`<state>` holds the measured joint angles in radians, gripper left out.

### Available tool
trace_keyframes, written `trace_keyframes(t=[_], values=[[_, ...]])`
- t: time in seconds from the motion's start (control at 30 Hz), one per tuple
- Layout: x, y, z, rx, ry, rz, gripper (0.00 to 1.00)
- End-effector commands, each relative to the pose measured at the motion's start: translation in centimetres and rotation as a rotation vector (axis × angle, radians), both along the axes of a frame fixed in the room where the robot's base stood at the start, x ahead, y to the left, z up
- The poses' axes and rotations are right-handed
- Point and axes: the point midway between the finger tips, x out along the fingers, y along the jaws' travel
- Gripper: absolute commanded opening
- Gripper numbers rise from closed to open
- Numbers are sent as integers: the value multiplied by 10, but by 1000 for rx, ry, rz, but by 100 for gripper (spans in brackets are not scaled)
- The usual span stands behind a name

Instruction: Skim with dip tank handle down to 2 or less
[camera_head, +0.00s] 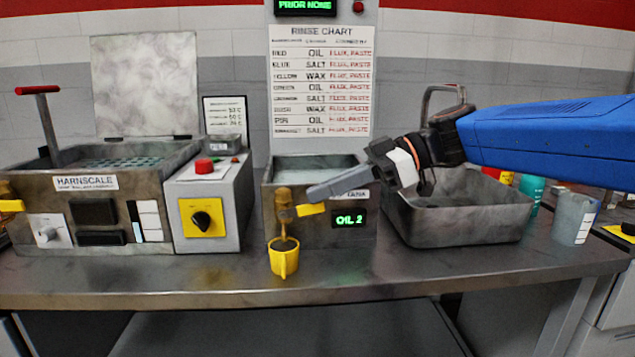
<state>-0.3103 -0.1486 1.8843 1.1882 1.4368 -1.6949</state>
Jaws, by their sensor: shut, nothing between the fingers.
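The dip tank (340,220) stands mid-bench with its lid-less top open and liquid inside. Its green display (350,219) reads "OIL 2". On its front left is a brass tap (284,205) with a yellow handle (311,209) pointing right. A yellow cup (284,262) stands below the tap and holds dark liquid; brownish liquid shows between the spout and the cup. My gripper (312,192) reaches in from the right, shut and empty, its tip just above the yellow handle. I cannot tell whether it touches the handle.
The Harnscale unit (75,210) with its raised lid and a control box (213,215) stand left. A grey basin (460,232) sits right, under my arm. A beaker (573,218) and bottles (533,200) stand farther right. A rinse chart (321,85) hangs behind. The bench front is mostly clear.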

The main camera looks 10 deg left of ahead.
Motion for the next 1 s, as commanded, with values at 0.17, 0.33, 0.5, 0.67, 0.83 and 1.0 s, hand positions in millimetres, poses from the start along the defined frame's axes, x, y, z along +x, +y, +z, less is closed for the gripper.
trace_keyframes(t=[0.17,0.33,0.5,0.67,0.83,1.0], values=[[1,-4,-7,51,13,1,0],[1,-6,-12,49,13,2,0],[1,-6,-15,47,13,2,0],[1,-7,-16,45,14,2,0],[1,-7,-17,43,15,3,0],[1,-7,-18,42,16,3,0]])
